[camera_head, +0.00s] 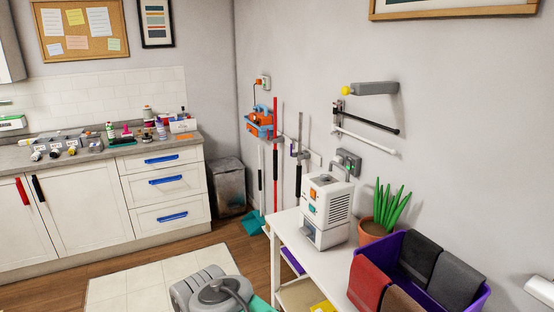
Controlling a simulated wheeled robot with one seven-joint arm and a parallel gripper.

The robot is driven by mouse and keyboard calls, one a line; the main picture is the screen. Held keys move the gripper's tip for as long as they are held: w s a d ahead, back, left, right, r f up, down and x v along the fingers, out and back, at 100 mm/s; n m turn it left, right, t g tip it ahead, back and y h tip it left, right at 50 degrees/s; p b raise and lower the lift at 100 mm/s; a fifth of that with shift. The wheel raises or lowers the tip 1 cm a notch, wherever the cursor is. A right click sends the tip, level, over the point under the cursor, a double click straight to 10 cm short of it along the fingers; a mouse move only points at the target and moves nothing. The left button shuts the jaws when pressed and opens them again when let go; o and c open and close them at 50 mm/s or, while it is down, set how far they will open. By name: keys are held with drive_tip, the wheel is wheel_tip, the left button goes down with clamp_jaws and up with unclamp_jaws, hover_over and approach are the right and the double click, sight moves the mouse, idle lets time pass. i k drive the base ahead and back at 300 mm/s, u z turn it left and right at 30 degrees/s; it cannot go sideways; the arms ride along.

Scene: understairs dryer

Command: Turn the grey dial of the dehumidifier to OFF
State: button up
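The dehumidifier (337,214) is a white box with a top handle and side vents. It stands upright on a white table by the right wall. Its front shows a small green patch, an orange patch and a darker lower panel. The grey dial is too small to make out with certainty. Grey rounded parts of my own arm show at the bottom centre, in front of and left of the table. The fingers of my gripper do not show.
A potted plant (384,211) and a purple bin (470,302) with folded cloths stand right of the dehumidifier on the white table (287,220). Wall rods and a grey bracket (375,88) stick out above. The floor (245,252) left of the table is partly clear.

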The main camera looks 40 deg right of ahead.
sight(323, 178)
drive_tip(key=z, duration=0.55)
drive_tip(key=i, duration=1.9)
drive_tip(key=z, duration=0.85)
